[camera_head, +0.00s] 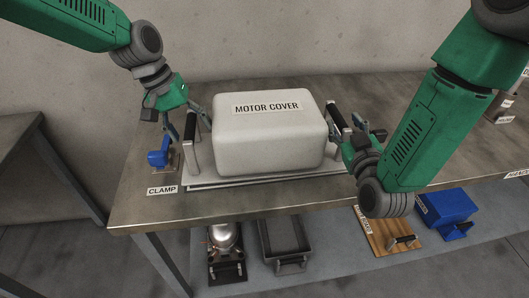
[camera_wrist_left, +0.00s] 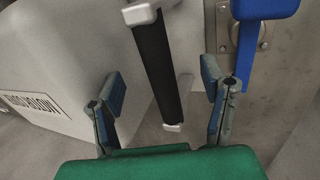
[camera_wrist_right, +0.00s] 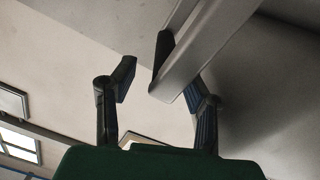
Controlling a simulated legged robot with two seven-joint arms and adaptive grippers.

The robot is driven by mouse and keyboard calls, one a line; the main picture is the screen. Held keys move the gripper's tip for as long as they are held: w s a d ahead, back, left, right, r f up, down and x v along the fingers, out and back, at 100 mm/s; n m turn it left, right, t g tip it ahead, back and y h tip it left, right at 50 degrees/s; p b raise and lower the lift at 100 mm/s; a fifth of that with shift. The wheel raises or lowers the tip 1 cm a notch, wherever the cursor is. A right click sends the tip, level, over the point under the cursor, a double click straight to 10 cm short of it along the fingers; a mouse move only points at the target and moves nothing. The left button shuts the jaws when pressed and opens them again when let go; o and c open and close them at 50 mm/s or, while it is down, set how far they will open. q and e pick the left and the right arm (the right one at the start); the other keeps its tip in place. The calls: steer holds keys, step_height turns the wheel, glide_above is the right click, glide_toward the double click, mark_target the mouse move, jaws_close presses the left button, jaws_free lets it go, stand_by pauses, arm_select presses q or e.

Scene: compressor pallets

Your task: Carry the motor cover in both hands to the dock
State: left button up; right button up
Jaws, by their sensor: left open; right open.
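The motor cover (camera_head: 268,135) is a large pale rounded box with a label on top. My left gripper (camera_head: 187,122) is open at the left handle (camera_head: 191,127); in the left wrist view that handle (camera_wrist_left: 158,65) stands between the spread fingers. My right gripper (camera_head: 362,131) is open beside the right handle (camera_head: 335,116), partly hidden by my arm. In the right wrist view a handle (camera_wrist_right: 190,58) reaches between its fingers. Contact cannot be told. No dock is identifiable.
A blue clamp (camera_head: 158,154) stands on the bench (camera_head: 135,205) left of the cover, close to my left gripper. On the lower shelf are a metal vessel (camera_head: 224,240), a grey tray (camera_head: 284,243), a wooden board (camera_head: 392,236) and a blue box (camera_head: 447,208). A wall is behind.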

arm_select(q)
steer(key=d, duration=0.3)
steer(key=shift+d+r, duration=0.2)
steer(key=shift+r, duration=0.05)
steer(key=shift+a+f, duration=0.1)
steer(key=shift+a, duration=1.45)
arm_select(e)
steer(key=shift+d, duration=0.15)
steer(key=shift+d+f, duration=0.2)
steer(key=shift+d, duration=0.9)
steer(key=shift+a+r, duration=0.1)
steer(key=shift+a, duration=0.75)
steer(key=shift+o, duration=0.8)
steer(key=shift+d, duration=0.45)
steer(key=o, duration=0.6)
steer(key=shift+d, duration=0.2)
steer(key=shift+o, duration=0.2)
steer(key=shift+d, duration=0.1)
steer(key=shift+a, duration=0.35)
arm_select(q)
steer(key=a+v, duration=0.1)
steer(key=v, duration=1.1)
steer(key=shift+w+a+f, duration=0.15)
steer(key=shift+a+f, duration=0.1)
steer(key=shift+f, duration=0.05)
arm_select(e)
step_height(320, 180, up, 10)
steer(key=shift+a, duration=0.2)
